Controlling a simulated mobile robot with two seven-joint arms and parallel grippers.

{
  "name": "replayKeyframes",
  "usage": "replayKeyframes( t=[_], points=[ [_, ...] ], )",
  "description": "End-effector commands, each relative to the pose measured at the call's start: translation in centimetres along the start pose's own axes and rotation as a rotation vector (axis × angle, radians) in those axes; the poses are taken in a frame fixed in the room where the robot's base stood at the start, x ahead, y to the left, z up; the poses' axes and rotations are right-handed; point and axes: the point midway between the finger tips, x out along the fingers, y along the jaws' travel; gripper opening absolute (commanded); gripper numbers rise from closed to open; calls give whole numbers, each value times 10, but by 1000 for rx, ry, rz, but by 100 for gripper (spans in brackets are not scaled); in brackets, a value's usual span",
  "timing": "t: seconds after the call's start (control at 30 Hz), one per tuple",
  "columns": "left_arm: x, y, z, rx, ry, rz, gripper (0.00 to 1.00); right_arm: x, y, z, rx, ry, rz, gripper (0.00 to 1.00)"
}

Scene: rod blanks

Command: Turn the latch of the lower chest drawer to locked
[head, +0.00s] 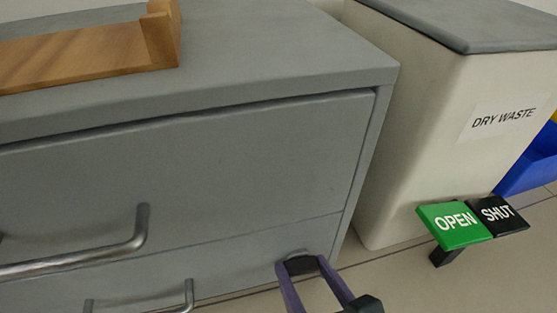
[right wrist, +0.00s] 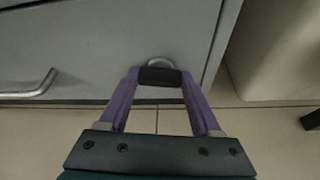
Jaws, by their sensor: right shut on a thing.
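The grey chest's lower drawer (head: 235,257) is at the bottom of the head view, and its front also shows in the right wrist view (right wrist: 110,45). Its latch (right wrist: 160,76) is a dark bar in front of a pale round metal plate, near the drawer's right end; it also shows in the head view (head: 303,265). My right gripper (right wrist: 160,77) has its purple fingers on both ends of the dark bar, shut on it. The bar lies level across the wrist picture. I cannot tell locked from unlocked. My left gripper is in neither view.
The lower drawer's bar handle (right wrist: 30,87) is left of the latch. The upper drawer (head: 200,165) looks shut; a wooden holder (head: 80,55) stands on top. A dry waste bin (head: 430,120) and an OPEN/SHUT pedal (head: 455,225) are at right.

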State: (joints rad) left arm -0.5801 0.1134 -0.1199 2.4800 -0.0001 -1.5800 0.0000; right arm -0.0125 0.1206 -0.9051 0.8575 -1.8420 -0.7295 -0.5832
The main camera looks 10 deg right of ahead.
Motion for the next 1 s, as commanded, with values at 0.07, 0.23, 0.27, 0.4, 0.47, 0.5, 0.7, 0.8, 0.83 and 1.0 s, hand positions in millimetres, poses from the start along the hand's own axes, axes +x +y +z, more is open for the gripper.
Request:
replayKeyframes(
  t=[0.07, 0.23, 0.27, 0.4, 0.47, 0.5, 0.7, 0.8, 0.83, 1.0],
  points=[
    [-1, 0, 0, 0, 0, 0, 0, 0, 0, -1, -42, 4, -19, 9],
    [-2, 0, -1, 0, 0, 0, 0, 0, 0, -1, -115, 3, -48, 9],
    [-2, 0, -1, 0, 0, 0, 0, 0, 0, -1, -123, 3, -52, 9],
    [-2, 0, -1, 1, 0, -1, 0, 0, 0, -1, -155, 3, -64, 9],
    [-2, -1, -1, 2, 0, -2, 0, 0, 0, -1, -163, 2, -68, 9],
    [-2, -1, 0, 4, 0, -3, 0, 0, 0, -1, -167, 2, -69, 9],
    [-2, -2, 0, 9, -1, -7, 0, 0, 0, -1, -174, 2, -71, 9],
    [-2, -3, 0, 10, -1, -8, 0, 0, 0, -1, -174, 2, -71, 9],
    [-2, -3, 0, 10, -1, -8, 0, 0, 0, -1, -173, 2, -71, 9],
    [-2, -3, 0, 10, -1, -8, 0, 0, 0, -1, -173, 2, -70, 75]
  ],
)
